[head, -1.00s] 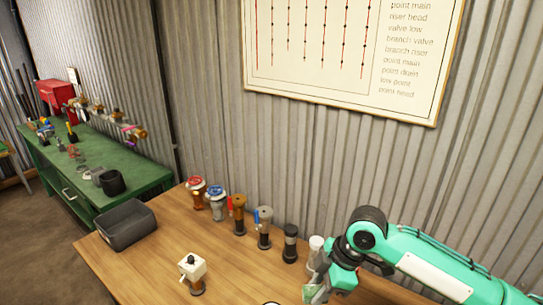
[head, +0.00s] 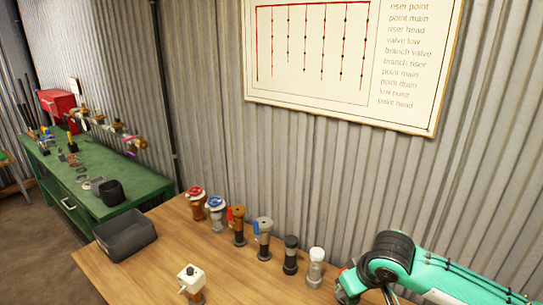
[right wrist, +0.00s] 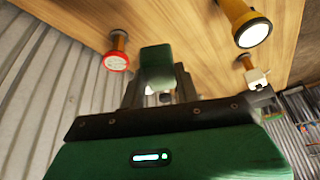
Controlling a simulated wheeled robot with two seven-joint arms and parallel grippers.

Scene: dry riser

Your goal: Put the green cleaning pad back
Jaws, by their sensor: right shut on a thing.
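In the right wrist view, a dark green block (right wrist: 156,62), which looks like the green cleaning pad, sits between the fingertips of my right gripper (right wrist: 158,92). The gripper is shut on it, and the fingers and wrist body hide part of it. In the head view, my right gripper (head: 348,287) is low at the right, beside the white-topped fitting, partly cut off by the bottom edge. The pad cannot be made out there. My left gripper is not in view.
Several valves and fittings stand in a row on the wooden table (head: 225,268), from a red-topped valve (head: 196,203) to a white-topped fitting (head: 315,268). A grey bin (head: 126,236) and a white-cube fitting (head: 191,283) stand left. A green bench (head: 95,200) is beyond.

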